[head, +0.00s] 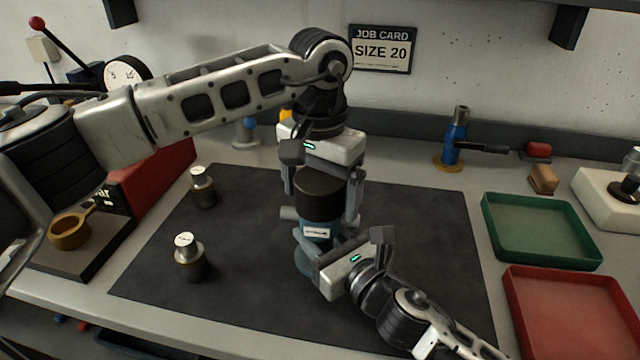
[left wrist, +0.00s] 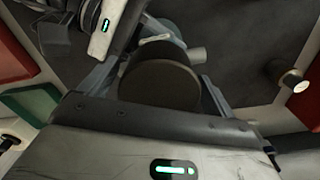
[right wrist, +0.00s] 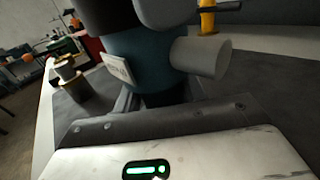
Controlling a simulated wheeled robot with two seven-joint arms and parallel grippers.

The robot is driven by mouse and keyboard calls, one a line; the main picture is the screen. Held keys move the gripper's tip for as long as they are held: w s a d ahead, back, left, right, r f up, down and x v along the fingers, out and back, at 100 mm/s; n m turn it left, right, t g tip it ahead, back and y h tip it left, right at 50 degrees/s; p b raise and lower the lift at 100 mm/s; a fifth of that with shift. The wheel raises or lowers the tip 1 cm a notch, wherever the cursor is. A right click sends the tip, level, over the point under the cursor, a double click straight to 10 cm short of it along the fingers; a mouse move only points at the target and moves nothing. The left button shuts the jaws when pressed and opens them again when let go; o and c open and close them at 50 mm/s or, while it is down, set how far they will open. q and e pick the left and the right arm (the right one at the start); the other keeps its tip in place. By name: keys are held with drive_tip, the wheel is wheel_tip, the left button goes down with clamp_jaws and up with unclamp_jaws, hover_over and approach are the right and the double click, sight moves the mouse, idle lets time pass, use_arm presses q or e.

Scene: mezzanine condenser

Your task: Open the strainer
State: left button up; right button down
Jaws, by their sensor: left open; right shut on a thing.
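The strainer stands upright on the dark mat, with a teal body (head: 318,221), a white label and a dark round cap (head: 319,190) on top. My left gripper (head: 321,194) points down over the cap, its open fingers on either side; the cap also lies between them in the left wrist view (left wrist: 160,84). My right gripper (head: 322,246) is shut on the body, low at the front. The right wrist view shows the teal body (right wrist: 148,62) close up, with a grey side port (right wrist: 203,55); the fingertips are partly hidden there.
Two metal pieces with dark bases, one behind (head: 203,188) and one in front (head: 188,259), stand left on the mat (head: 250,308). A green tray (head: 541,262) and a red tray (head: 570,330) lie at right. A blue tool (head: 455,138) stands behind. The mat's right side is clear.

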use_arm(q)
drive_tip(key=c, duration=1)
use_arm(e)
drive_tip(key=shift+r, duration=0.3)
use_arm(q)
drive_tip(key=n, duration=0.5)
drive_tip(key=shift+r+n, duration=0.1)
drive_tip(key=shift+n, duration=0.3)
drive_tip(key=shift+c, duration=0.2)
drive_tip(key=n, duration=0.7)
drive_tip(key=shift+d+n, duration=0.1)
drive_tip(key=shift+n, duration=0.2)
use_arm(e)
drive_tip(key=shift+a, duration=0.1)
use_arm(q)
drive_tip(key=n, duration=0.7)
drive_tip(key=shift+n, duration=0.3)
drive_tip(key=n, duration=0.7)
drive_tip(key=shift+w+r+n, duration=0.1)
drive_tip(key=shift+n, duration=0.2)
drive_tip(key=n, duration=0.7)
drive_tip(key=shift+n, duration=0.3)
drive_tip(key=n, duration=0.5)
drive_tip(key=shift+w, duration=0.1)
drive_tip(key=n, duration=0.7)
drive_tip(key=shift+n, duration=0.3)
drive_tip(key=n, duration=0.5)
drive_tip(key=shift+a, duration=0.2)
